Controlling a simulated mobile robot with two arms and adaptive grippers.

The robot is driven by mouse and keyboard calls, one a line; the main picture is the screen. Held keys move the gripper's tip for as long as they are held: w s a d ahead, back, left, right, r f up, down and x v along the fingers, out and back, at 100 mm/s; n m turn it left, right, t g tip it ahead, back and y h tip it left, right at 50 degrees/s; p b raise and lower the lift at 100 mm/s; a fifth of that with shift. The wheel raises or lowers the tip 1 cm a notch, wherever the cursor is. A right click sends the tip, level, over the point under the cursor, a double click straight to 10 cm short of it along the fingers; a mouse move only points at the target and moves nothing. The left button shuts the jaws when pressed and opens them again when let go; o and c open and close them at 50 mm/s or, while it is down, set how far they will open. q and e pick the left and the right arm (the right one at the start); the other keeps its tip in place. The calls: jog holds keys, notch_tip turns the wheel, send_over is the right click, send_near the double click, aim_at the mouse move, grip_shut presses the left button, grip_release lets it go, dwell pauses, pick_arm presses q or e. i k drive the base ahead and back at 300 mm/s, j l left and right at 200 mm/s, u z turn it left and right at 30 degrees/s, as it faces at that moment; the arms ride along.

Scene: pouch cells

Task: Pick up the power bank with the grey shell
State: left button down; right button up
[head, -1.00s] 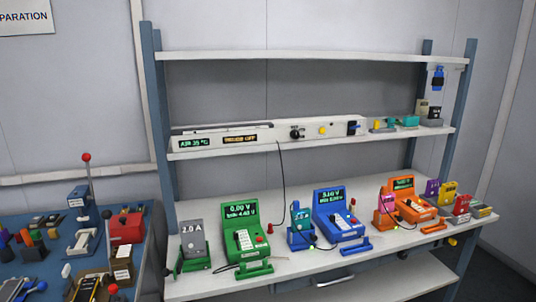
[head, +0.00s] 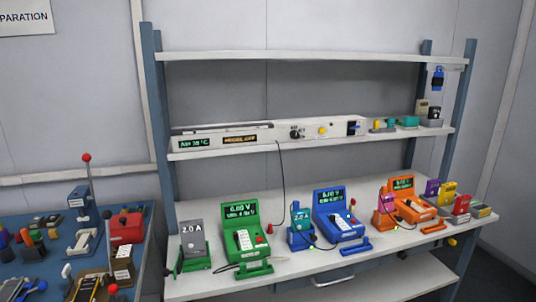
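A grey block marked "2.0 A" (head: 193,238) stands upright in a green cradle (head: 193,265) at the left front of the white bench. It looks like a power bank with a grey shell. A smaller grey block (head: 481,211) lies at the bench's right end, beside a red block (head: 461,206); whether it is a power bank I cannot tell. Neither of my grippers is in view.
Green (head: 245,240), blue (head: 338,213) and orange (head: 410,203) testers with displays stand along the bench (head: 290,276). A teal block (head: 300,217) stands in a blue cradle. A black cable hangs behind. A cluttered blue table (head: 45,252) is at the left.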

aim_at(191, 230)
jog(key=i+j+z, duration=0.25)
jog(key=j, duration=0.85)
jog(key=j+z, duration=0.2)
jog(key=j, duration=0.9)
jog(key=z, duration=1.35)
jog(key=u, duration=1.3)
